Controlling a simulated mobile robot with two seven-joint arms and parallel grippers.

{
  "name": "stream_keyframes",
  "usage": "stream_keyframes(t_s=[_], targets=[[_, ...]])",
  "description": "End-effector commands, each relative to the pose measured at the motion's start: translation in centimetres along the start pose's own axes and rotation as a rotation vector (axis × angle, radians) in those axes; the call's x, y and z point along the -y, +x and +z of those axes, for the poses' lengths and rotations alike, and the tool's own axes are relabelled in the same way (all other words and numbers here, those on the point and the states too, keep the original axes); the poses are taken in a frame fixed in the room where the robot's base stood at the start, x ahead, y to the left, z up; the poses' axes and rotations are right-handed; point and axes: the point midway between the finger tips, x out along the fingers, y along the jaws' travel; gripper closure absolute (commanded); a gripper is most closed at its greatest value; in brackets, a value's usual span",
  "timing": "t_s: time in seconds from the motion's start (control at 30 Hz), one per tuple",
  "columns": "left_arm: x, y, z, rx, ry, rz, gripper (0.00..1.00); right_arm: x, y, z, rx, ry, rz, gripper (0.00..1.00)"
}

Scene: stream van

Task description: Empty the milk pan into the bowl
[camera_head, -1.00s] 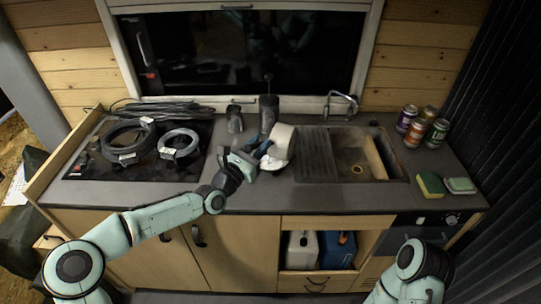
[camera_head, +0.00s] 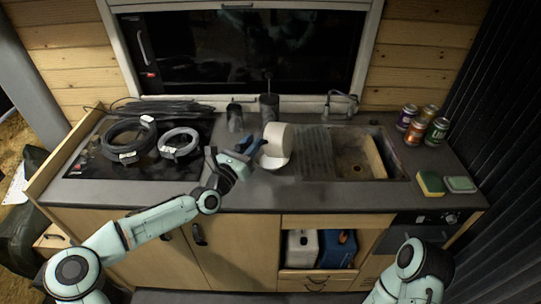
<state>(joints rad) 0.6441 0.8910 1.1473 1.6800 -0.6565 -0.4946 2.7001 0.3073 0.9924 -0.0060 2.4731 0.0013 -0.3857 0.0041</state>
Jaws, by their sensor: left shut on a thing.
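The milk pan (camera_head: 279,139) is cream-white with a dark blue handle (camera_head: 254,146). It is tilted over the white bowl (camera_head: 273,162), which stands on the counter just left of the sink's ribbed drainer. The pan hides part of the bowl, and its inside does not show. My left gripper (camera_head: 245,153) is shut on the pan's handle, left of the bowl. Whether anything lies in the bowl I cannot tell. My right arm shows at the lower right, but its gripper is not in view.
Coiled hoses (camera_head: 128,140) and a light coil (camera_head: 179,143) lie on the hob at left. Two dark cylinders (camera_head: 269,106) stand behind the pan. The sink (camera_head: 358,170) is at right, with several cans (camera_head: 413,132) and a sponge (camera_head: 431,184) beyond it.

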Motion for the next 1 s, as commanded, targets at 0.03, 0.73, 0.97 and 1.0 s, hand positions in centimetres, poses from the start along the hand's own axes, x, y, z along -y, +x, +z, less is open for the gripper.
stream_keyframes(t_s=[0.03,0.73,0.97,1.0], targets=[[1.5,0.6,1.1,-0.008,0.087,-0.023,1.00,0.2,-0.4,-0.2,-0.003,-0.001,-0.001,0.57],[6.9,1.7,0.4,-0.098,0.468,-0.078,1.00,-0.9,1.8,0.8,0.012,0.004,0.004,0.57],[9.4,2.1,-0.2,-0.140,0.645,-0.104,1.00,-1.6,3.3,1.4,0.020,0.007,0.007,0.57],[9.8,2.2,-0.4,-0.147,0.679,-0.110,1.00,-1.8,3.5,1.4,0.022,0.008,0.008,0.57]])
